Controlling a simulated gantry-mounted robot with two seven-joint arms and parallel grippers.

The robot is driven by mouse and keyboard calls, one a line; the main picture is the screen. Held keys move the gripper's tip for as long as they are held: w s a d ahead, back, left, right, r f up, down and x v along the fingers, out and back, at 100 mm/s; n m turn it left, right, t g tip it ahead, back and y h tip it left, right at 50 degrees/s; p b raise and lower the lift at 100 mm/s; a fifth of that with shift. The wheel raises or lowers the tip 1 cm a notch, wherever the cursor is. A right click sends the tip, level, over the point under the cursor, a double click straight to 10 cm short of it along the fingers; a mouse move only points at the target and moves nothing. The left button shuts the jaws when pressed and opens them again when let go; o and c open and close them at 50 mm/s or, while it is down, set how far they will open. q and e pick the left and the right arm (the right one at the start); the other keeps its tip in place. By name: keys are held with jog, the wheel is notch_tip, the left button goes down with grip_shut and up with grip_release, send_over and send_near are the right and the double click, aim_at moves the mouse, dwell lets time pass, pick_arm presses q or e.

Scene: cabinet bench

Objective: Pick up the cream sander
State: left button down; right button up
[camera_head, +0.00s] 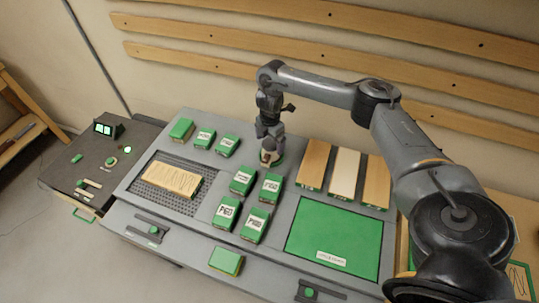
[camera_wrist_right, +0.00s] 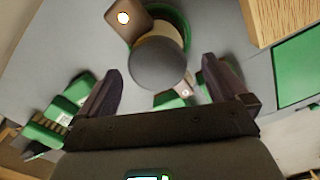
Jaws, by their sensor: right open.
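The cream sander (camera_head: 268,157) stands on the grey bench top, below my right gripper (camera_head: 271,140) in the head view. The right wrist view shows the sander's round grey top (camera_wrist_right: 160,62), part of its cream body and a green base. My right gripper also shows in the wrist view (camera_wrist_right: 163,78). Its two dark fingers are apart, one on each side of the sander's grey top, and nothing is clamped between them. In the head view my wrist hides much of the sander. My left gripper is not in view.
Several green labelled blocks (camera_head: 243,180) stand close in front of the sander. Wooden boards (camera_head: 345,172) lie right of it, behind a green mat (camera_head: 335,238). A wooden piece (camera_head: 172,179) lies on the perforated panel at left. A green block (camera_head: 226,260) sits at the front.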

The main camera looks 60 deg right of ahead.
jog(key=shift+f+b, duration=0.55)
jog(key=shift+f, duration=0.5)
notch_tip(320, 180, down, 3)
jog(key=shift+d, duration=0.15)
jog(key=shift+f+b, duration=0.3)
jog(key=shift+f, duration=0.2)
jog(key=c, duration=1.1)
jog(key=shift+r, duration=0.1)
jog(key=c, duration=0.5)
